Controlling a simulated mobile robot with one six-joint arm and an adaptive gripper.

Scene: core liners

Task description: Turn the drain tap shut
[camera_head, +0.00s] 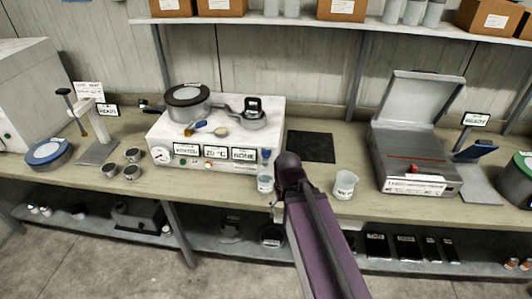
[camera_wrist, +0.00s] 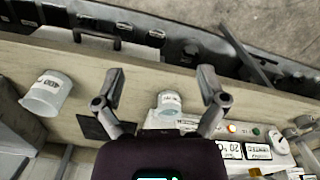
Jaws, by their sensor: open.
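A small blue fitting (camera_head: 265,156), which looks like the drain tap, sits at the right front corner of the white bath unit (camera_head: 232,165). Its handle's exact angle is too small to tell. A small labelled beaker (camera_head: 265,184) stands just below it on the bench. In the wrist view, this beaker (camera_wrist: 168,101) shows between the fingers of my gripper (camera_wrist: 162,82), with the unit's front panel (camera_wrist: 245,150) at lower right. My gripper is open, its fingers spread wide and empty. In the head view my arm hides most of it near the bench's front edge.
A larger beaker (camera_head: 345,184) stands right of my arm, in front of a black mat (camera_head: 310,147). A pot (camera_head: 187,100) and a smaller lidded piece (camera_head: 253,112) sit on the unit. Three small cups (camera_head: 132,155) stand to the left. An open-lidded machine (camera_head: 410,150) is at right.

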